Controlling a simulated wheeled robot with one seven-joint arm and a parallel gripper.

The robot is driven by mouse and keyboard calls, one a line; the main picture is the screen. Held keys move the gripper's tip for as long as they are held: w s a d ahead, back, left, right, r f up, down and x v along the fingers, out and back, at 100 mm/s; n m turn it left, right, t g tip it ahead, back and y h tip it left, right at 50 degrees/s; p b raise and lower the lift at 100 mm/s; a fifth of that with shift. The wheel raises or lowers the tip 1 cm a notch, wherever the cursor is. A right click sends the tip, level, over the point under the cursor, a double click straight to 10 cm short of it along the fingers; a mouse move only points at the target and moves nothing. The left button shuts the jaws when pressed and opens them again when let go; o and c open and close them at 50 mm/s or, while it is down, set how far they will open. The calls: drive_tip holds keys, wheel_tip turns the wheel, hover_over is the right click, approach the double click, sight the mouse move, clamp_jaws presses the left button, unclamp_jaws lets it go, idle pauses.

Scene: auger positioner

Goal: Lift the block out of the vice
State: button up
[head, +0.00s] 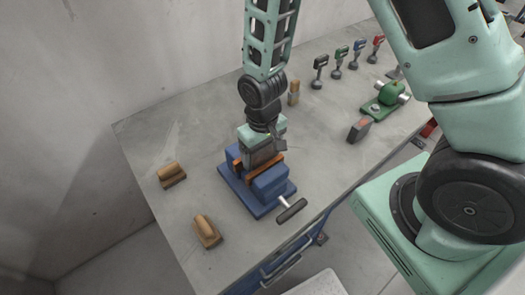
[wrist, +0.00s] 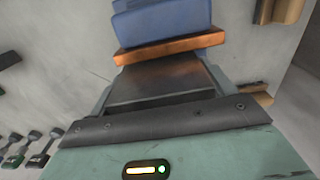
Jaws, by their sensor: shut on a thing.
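The blue vice (head: 268,186) with orange-brown jaw faces (head: 266,168) stands on the grey bench below my gripper. Its black-handled screw (head: 291,211) points toward the front right. My gripper (head: 262,150) points down at the vice and is shut on a dark grey block. In the wrist view the block (wrist: 160,82) sits between the two fingers, with one orange jaw face (wrist: 170,47) and the blue vice body (wrist: 160,20) just beyond it. The block's lower end is hidden, so I cannot tell whether it is between the jaws or clear of them.
Two wooden blocks lie left (head: 172,174) and front left (head: 207,231) of the vice. Another small wooden piece (head: 294,93) stands behind. A grey and red block (head: 358,130), a green device (head: 385,99) and several dark-handled tools (head: 319,72) are at the right.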

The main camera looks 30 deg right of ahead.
drive_tip(key=shift+r+p, duration=1.85)
drive_tip(key=shift+r, duration=0.7)
